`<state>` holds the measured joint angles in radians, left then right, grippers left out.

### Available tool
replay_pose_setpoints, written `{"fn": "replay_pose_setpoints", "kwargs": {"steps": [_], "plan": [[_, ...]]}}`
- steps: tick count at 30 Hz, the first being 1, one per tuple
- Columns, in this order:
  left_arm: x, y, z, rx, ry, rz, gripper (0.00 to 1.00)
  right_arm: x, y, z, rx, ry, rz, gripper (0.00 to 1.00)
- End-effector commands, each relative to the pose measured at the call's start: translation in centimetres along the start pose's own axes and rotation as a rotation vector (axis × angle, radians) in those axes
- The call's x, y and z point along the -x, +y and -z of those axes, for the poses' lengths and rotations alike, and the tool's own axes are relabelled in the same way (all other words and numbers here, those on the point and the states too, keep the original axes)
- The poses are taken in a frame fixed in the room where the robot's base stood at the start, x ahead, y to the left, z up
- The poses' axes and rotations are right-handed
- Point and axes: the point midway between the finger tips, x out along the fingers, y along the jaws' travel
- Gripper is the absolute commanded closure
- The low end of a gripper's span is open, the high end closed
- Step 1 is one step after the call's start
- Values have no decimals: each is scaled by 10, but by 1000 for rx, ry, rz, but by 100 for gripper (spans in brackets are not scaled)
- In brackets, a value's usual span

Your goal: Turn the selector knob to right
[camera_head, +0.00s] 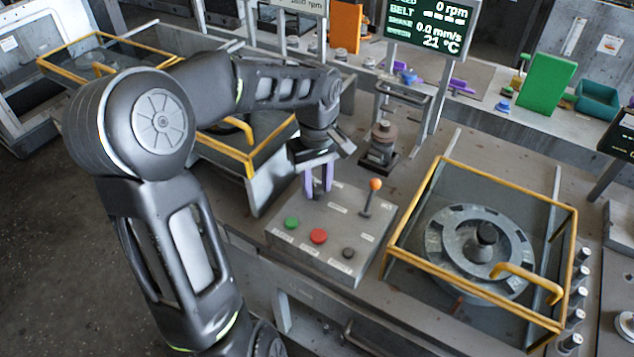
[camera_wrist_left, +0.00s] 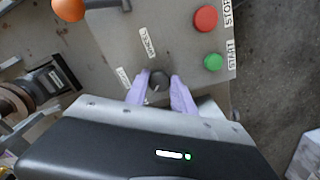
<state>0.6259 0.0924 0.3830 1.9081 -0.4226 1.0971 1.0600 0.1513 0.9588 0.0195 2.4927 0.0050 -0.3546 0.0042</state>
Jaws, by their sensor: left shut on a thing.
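The selector knob (camera_wrist_left: 159,79) is a small dark round knob with a light pointer mark, on the grey control box (camera_head: 285,246). In the wrist view it sits between the two lilac fingers of my left gripper (camera_wrist_left: 158,90), which is shut on it. In the head view my left gripper (camera_head: 318,187) points down at the back left of the box, and the knob is hidden there. Printed labels (camera_wrist_left: 147,42) lie beside the knob. I cannot read which position the pointer marks. My right gripper is not in view.
The box also carries a green button (camera_head: 292,222), a red button (camera_head: 318,236), a black knob (camera_head: 348,253) and an orange-tipped lever (camera_head: 371,195). A yellow-framed guard (camera_head: 398,252) over a round housing stands close on the right. A display (camera_head: 428,28) stands behind.

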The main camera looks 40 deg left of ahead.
Motion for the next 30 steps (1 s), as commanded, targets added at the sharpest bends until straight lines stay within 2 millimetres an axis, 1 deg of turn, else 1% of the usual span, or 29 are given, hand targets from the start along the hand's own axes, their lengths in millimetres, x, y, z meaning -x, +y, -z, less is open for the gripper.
{"fn": "replay_pose_setpoints", "kwargs": {"steps": [5,11,30], "plan": [[0,0,0,-74,1,-1,100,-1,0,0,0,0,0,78],[1,0,0,-214,2,-2,100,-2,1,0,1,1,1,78],[1,-2,1,-794,2,-2,100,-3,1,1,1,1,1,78]]}}
